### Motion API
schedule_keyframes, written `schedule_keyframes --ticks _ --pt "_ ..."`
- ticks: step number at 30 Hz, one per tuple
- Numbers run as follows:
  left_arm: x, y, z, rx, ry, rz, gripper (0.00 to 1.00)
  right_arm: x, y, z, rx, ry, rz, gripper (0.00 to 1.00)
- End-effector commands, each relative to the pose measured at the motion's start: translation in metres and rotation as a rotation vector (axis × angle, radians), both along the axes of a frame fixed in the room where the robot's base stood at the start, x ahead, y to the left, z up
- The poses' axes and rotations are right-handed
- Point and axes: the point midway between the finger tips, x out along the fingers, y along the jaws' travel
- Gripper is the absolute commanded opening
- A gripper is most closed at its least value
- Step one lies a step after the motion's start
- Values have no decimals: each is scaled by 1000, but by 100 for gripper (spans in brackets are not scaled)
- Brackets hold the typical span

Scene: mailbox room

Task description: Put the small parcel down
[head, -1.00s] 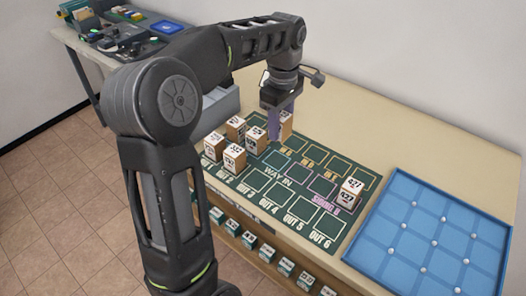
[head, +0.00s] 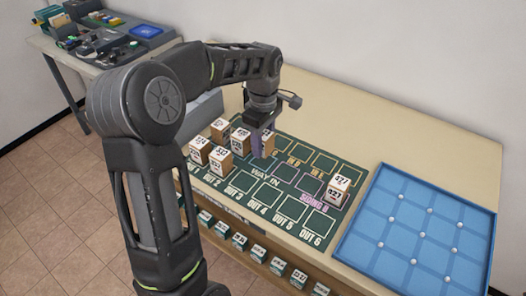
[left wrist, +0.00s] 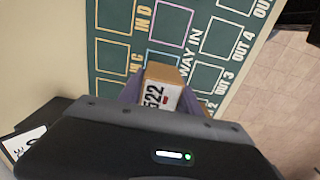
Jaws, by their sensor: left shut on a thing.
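My left gripper (head: 262,141) is shut on a small brown parcel with a white label. In the left wrist view the parcel (left wrist: 160,90) sits between the purple fingers, its label reading about "G22". The gripper points down over the dark green board (head: 262,194) of outlined cells, near the words WAY IN. It cannot be told whether the parcel touches the board; the fingers partly hide it in the head view. My right gripper is not in view.
Several labelled parcels (head: 220,160) stand on the left of the board. Another parcel (head: 338,190) stands at its right end. A blue tray (head: 418,226) with white balls lies to the right. Middle and front cells are empty.

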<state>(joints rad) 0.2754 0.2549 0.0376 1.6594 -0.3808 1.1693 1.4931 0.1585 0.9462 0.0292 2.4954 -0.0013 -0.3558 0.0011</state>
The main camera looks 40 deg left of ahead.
Motion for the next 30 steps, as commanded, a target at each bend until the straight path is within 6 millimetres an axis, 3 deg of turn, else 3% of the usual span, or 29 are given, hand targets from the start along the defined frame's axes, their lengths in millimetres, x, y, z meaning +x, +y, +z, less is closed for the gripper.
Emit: schedule_keyframes --ticks 8,16,28,29,30 --pt "0 0 -4 0 0 0 0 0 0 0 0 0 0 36" --pt "0 0 -35 0 0 0 0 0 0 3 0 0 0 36" --pt "0 0 -41 0 -2 0 0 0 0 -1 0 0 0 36" --pt "0 0 -40 0 -1 0 43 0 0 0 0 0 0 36" --pt "0 0 -40 0 -1 0 46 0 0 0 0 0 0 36"
